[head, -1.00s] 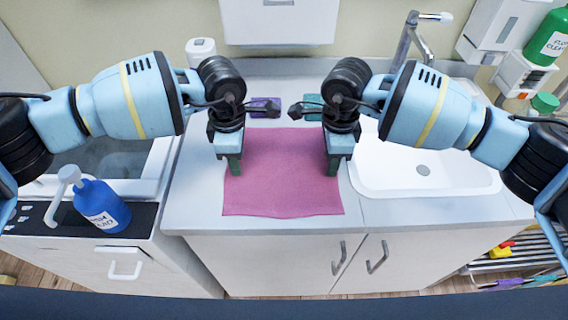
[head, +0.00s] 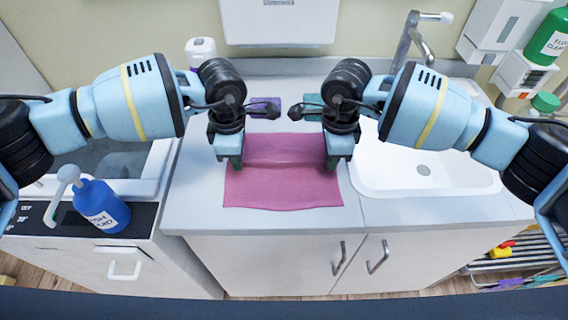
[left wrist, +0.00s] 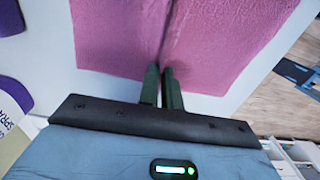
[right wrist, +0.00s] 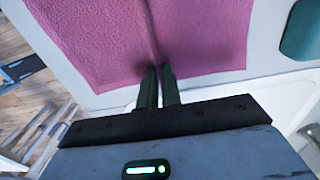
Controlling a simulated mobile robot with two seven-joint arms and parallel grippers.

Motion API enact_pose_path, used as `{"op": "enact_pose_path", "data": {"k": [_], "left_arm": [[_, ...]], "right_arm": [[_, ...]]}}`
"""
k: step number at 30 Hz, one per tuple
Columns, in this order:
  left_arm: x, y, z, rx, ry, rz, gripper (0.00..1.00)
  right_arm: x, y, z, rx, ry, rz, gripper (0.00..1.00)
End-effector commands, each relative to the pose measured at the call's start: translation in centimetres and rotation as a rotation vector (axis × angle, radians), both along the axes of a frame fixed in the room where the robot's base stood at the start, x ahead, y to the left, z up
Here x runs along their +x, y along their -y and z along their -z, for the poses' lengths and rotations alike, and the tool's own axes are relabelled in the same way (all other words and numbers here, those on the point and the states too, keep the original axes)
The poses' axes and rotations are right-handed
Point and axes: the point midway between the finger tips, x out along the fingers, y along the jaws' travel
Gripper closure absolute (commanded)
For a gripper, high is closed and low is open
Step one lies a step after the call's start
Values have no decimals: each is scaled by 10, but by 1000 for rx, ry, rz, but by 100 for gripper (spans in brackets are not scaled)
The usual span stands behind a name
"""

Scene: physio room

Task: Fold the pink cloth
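The pink cloth (head: 283,188) lies on the white counter in front of me, with a raised ridge running across its middle from one gripper to the other. My left gripper (head: 236,163) is at its left edge and my right gripper (head: 332,163) at its right edge. In the left wrist view the fingers (left wrist: 161,70) are closed together with the ridge of cloth (left wrist: 215,40) between their tips. In the right wrist view the fingers (right wrist: 158,70) likewise pinch the other end of the ridge (right wrist: 205,35). The parts in front of and behind the ridge rest on the counter.
A purple item (head: 266,106) and a teal item (head: 311,101) lie behind the cloth. A white sink basin (head: 425,172) is on the right. A blue pump bottle (head: 100,206) stands at the left. The counter (head: 192,205) is bare around the cloth's near edge.

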Motion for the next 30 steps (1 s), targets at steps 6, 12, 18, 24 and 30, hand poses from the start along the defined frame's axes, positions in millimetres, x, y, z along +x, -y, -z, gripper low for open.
{"op": "enact_pose_path", "data": {"k": [6, 12, 18, 24, 30], "left_arm": [[-1, 0, 3, 2, -4, 0, 100], [-1, -1, 3, 2, -5, 0, 100], [0, -1, -6, 2, 6, 0, 100], [4, 0, -36, 2, 42, 0, 100], [8, 0, -81, 0, 98, 0, 100]], "right_arm": [[-1, 1, 4, -3, -6, 0, 100], [-1, 1, 4, -3, -6, 0, 100], [0, 1, -5, -3, 5, 1, 100], [4, 1, -36, -2, 42, 1, 100], [8, 1, -81, -1, 98, 1, 100]]}}
